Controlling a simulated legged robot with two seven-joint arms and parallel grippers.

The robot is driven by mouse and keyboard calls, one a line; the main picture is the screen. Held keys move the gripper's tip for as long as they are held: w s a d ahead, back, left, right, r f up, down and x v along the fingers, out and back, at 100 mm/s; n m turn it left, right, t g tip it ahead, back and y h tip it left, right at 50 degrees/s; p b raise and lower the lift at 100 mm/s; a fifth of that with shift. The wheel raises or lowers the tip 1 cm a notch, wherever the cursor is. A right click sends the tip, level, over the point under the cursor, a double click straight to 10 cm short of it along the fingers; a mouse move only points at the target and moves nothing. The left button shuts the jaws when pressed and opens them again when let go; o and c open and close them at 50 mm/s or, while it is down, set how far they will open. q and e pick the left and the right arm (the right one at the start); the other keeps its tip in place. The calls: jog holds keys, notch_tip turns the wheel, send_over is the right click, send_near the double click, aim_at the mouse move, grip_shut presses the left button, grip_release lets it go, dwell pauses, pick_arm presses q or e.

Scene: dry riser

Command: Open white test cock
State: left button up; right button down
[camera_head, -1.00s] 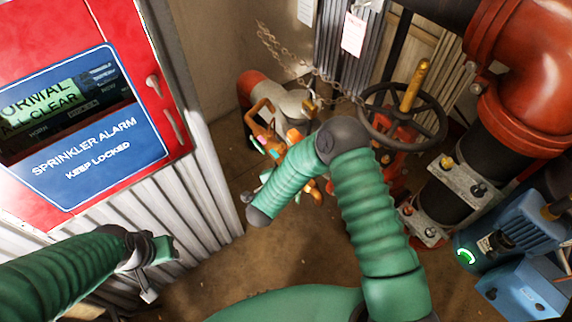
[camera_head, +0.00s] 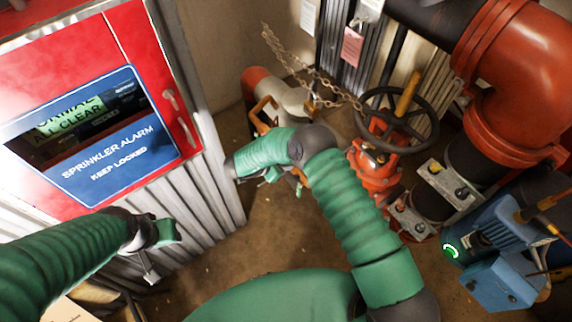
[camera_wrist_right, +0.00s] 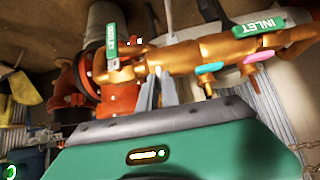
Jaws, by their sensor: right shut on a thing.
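The brass valve assembly (camera_wrist_right: 200,55) runs across the right wrist view. It has a green INLET handle (camera_wrist_right: 258,28), a green OUTLET handle (camera_wrist_right: 112,45), a cyan cock (camera_wrist_right: 209,68) and a pink cock (camera_wrist_right: 256,57). My right gripper (camera_wrist_right: 157,88) is at the assembly's underside, left of the cyan cock. It is shut on a small pale piece, apparently the white test cock, mostly hidden between the fingers. In the head view my right forearm hides most of the assembly. My left gripper (camera_head: 160,238) is at the lower left, away from the assembly; its finger gap is unclear.
A red sprinkler alarm cabinet (camera_head: 95,135) stands at left. A chain (camera_head: 300,65) hangs behind the assembly. A handwheel (camera_head: 400,115) on a red valve, large red pipe (camera_head: 515,80) and blue pump (camera_head: 495,245) stand at right. Some brown floor is free between.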

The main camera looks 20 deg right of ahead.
jog(key=shift+a, duration=0.1)
dwell(0.5)
jog(key=c, duration=1.6)
grip_release()
jog(key=shift+o, duration=0.2)
jog(key=v, duration=1.2)
jog(key=shift+w, duration=0.2)
jog(key=shift+a+f, duration=0.1)
